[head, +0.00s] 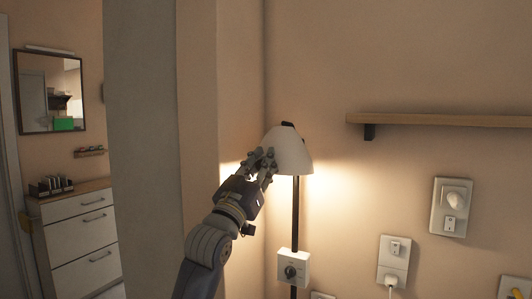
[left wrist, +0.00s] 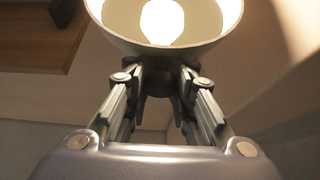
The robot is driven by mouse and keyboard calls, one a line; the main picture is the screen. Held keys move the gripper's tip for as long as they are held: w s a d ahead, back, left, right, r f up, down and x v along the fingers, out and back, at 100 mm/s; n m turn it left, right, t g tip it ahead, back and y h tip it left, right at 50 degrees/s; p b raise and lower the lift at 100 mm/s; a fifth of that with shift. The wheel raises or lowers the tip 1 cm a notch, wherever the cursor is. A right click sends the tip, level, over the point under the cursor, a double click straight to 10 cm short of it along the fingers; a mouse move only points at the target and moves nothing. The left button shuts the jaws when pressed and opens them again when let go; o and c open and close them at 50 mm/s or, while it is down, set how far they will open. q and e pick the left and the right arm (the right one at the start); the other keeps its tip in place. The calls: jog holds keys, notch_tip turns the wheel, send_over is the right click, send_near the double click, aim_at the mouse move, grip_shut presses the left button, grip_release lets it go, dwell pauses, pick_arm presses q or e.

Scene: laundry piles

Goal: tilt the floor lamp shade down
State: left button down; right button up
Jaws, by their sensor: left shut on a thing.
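The floor lamp's white shade (head: 292,150) is in the middle of the head view, on top of a dark pole (head: 295,215). The lamp is lit and its light falls on the wall below the shade. My left gripper (head: 266,161) is shut on the shade at its lower left edge. In the left wrist view the shade (left wrist: 205,48) fills the top, its open side and glowing bulb (left wrist: 162,22) facing the camera. The fingertips (left wrist: 158,78) meet at its near rim; the exact contact is partly hidden. My right gripper is not in view.
A white box with a dial (head: 293,268) is on the pole. A wooden shelf (head: 440,120) is on the wall to the right, above sockets and switches (head: 451,207). A wall corner or pillar (head: 145,150) stands left of the lamp. A white drawer unit (head: 78,235) is beyond it.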

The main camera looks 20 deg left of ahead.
pick_arm(q)
jog(key=f, duration=0.1)
jog(key=f+b, duration=0.1)
jog(key=f, duration=0.2)
jog(key=shift+w+d+f, duration=0.2)
jog(key=shift+w, duration=0.05)
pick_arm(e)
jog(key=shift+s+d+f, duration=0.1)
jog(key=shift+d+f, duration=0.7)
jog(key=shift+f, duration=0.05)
pick_arm(q)
jog(key=c, duration=1.7)
grip_release()
jog(key=shift+s, duration=0.15)
jog(key=o, duration=0.3)
jog(key=shift+s+a+r, duration=0.1)
jog(key=shift+s+a, duration=0.05)
jog(key=shift+s, duration=0.05)
jog(key=shift+o, duration=0.2)
jog(key=shift+r, duration=0.15)
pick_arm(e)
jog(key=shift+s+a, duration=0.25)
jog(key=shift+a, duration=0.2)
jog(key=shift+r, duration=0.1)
